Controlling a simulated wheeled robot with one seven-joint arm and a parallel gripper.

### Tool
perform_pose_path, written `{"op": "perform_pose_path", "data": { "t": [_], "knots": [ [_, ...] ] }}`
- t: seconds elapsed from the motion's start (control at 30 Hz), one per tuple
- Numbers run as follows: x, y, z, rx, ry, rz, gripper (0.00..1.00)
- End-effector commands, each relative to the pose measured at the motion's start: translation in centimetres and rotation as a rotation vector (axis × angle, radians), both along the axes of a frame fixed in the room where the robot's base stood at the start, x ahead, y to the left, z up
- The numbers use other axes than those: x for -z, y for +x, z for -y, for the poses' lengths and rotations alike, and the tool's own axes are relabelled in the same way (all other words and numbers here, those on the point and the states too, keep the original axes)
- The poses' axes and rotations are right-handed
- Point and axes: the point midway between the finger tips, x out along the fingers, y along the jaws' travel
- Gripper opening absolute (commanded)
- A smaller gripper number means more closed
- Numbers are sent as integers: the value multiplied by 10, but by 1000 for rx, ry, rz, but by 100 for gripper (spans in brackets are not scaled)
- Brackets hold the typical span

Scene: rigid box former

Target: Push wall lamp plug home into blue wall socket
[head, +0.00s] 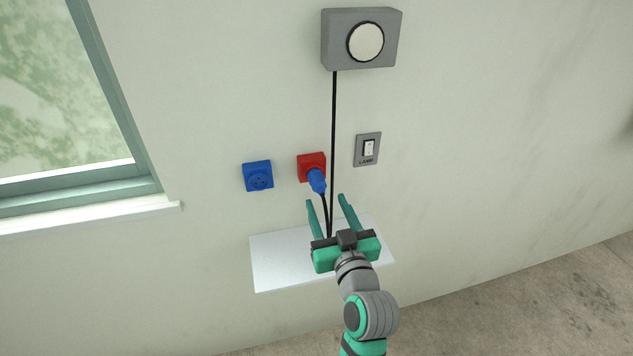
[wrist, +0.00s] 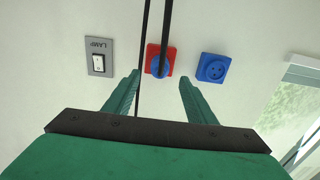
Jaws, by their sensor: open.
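The blue plug (head: 317,181) is at the red socket (head: 311,161) on the wall, with its black cord hanging down from it. Whether it is fully seated there I cannot tell. The blue wall socket (head: 258,176) is to the left of the red one, its face empty. The wall lamp (head: 364,40), a grey box with a round white front, is above. My gripper (head: 328,204) is open and empty, below and in front of the plug. In the wrist view, the plug (wrist: 158,68) and red socket (wrist: 152,50) show between and beyond the fingers, and the blue socket (wrist: 213,68) to their right.
A white shelf (head: 275,265) is on the wall below the sockets, under my gripper. A switch marked LAMP (head: 367,149) is to the right of the red socket. The lamp's black cord (head: 333,130) runs down the wall past the red socket. A window (head: 60,100) is at left.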

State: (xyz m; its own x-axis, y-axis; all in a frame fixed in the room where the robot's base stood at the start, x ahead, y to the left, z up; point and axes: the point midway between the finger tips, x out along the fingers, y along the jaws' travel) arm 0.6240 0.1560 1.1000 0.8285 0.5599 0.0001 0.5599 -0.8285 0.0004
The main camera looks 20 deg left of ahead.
Motion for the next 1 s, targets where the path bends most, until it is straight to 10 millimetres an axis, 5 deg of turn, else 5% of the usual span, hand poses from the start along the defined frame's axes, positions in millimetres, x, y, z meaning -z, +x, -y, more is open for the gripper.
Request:
{"op": "perform_pose_path", "data": {
  "t": [0.7, 1.0],
  "knots": [
    [0, 62, -44, -2, 1, -1, 51],
    [0, 74, -50, 0, 0, 0, 51]
  ]
}}
